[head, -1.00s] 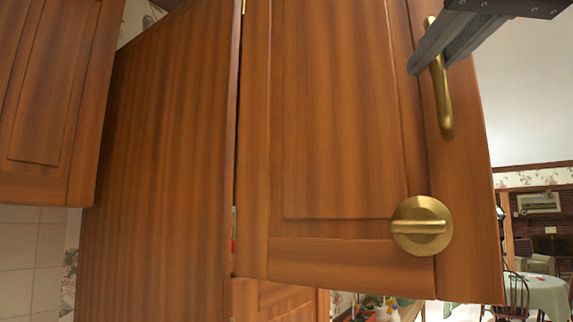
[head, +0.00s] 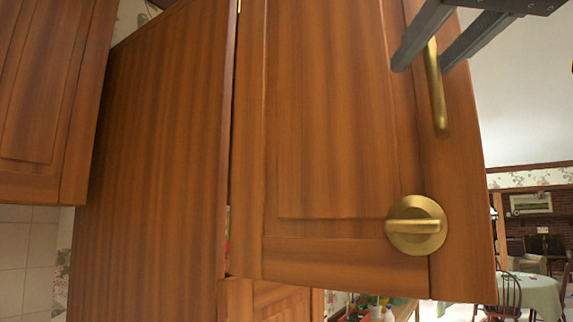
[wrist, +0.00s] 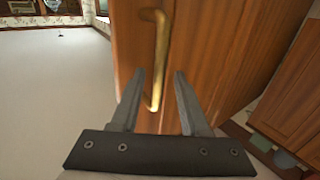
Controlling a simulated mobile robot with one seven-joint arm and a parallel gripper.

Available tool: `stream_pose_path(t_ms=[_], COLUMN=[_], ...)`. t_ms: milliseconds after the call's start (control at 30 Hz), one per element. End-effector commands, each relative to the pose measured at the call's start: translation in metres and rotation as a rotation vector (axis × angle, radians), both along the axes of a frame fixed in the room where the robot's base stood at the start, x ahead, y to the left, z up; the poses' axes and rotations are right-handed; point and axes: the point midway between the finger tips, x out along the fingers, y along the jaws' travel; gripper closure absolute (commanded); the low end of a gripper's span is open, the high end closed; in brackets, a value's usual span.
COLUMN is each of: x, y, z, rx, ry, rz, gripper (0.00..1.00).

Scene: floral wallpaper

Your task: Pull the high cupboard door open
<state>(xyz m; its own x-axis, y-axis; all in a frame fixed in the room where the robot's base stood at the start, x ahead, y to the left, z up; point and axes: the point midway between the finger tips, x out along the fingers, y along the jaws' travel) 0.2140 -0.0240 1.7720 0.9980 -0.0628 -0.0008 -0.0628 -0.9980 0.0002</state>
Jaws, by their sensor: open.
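The high wooden cupboard door (head: 335,130) fills the middle of the head view. It stands out from the wooden side panel at left, with a narrow gap along that edge. A vertical brass bar handle (head: 438,100) is near its right edge; it also shows in the wrist view (wrist: 158,50). A round brass turn knob (head: 415,225), its bar horizontal, sits below. My gripper (head: 421,66) is open at the handle, one finger on each side of it and not closed on it. In the wrist view the handle shows between the spread fingers (wrist: 159,73). I cannot tell whether either finger touches it.
Another wooden cupboard (head: 50,100) hangs at left above pale tiles. A lower wooden front (head: 270,298) is below the door. At right the room is open, with a cloth-covered table (head: 530,292) and chairs far off.

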Motion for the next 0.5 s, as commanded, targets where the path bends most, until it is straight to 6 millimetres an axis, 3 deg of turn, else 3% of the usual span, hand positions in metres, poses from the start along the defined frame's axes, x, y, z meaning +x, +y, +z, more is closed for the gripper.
stream_pose_path(t_ms=[167, 500], x=[-0.031, -0.114], y=[0.002, 0.007], z=[0.0, 0.001], rx=[0.0, 0.0], ry=[-0.006, -0.006], rz=[0.0, 0.001], gripper=[0.55, 0.55])
